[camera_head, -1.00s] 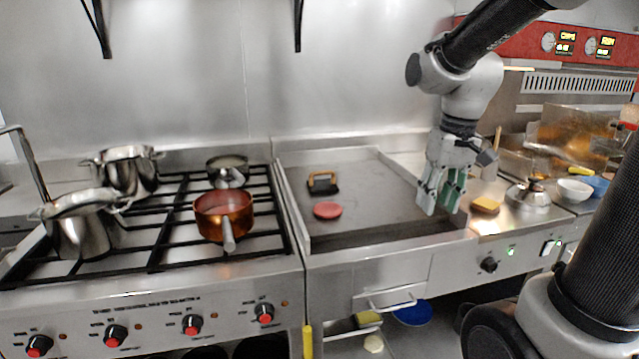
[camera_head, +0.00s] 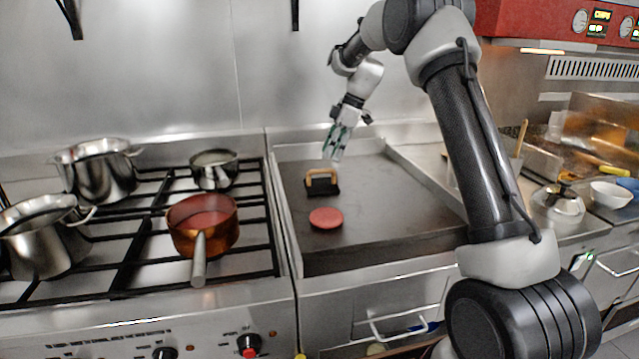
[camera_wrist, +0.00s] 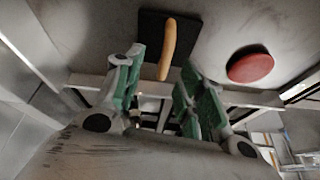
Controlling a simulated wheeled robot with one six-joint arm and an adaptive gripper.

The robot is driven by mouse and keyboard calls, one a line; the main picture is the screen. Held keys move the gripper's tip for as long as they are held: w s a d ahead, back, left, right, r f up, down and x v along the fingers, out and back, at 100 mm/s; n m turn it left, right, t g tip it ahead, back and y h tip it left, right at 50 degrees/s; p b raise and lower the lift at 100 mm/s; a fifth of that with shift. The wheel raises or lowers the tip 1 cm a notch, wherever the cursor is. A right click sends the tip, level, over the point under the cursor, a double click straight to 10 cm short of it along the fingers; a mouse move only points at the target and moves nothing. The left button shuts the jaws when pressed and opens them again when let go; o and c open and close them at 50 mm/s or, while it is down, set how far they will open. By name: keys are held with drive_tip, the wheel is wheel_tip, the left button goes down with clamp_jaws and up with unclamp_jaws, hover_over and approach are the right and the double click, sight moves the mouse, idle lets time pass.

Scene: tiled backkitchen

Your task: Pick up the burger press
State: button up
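The burger press (camera_head: 322,188) is a dark plate with a tan arched handle, standing on the griddle (camera_head: 400,215) toward its back left. In the wrist view the press (camera_wrist: 183,42) shows as a black square with the tan handle (camera_wrist: 168,45) across it, just past the fingertips. My gripper (camera_head: 334,152) is above and slightly behind the press in the head view, apart from it. In the wrist view my gripper (camera_wrist: 157,70) has its green-padded fingers spread with a gap between them and nothing held.
A red patty (camera_head: 326,218) lies on the griddle in front of the press; it also shows in the wrist view (camera_wrist: 250,65). A stove with a copper pan (camera_head: 203,225) and steel pots (camera_head: 97,170) stands to the left. Raised metal walls edge the griddle.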

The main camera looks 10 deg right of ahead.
sight(321, 171)
drive_tip(key=shift+s+n, duration=0.15)
drive_tip(key=shift+n, duration=0.35)
drive_tip(key=shift+a+f, duration=0.1)
drive_tip(key=shift+f, duration=0.05)
drive_tip(key=x, duration=0.7)
drive_tip(key=shift+s+a+f, duration=0.1)
drive_tip(key=shift+s+a, duration=0.15)
drive_tip(key=shift+a, duration=0.2)
drive_tip(key=shift+c, duration=0.3)
drive_tip(key=shift+n, duration=0.3)
clamp_jaws()
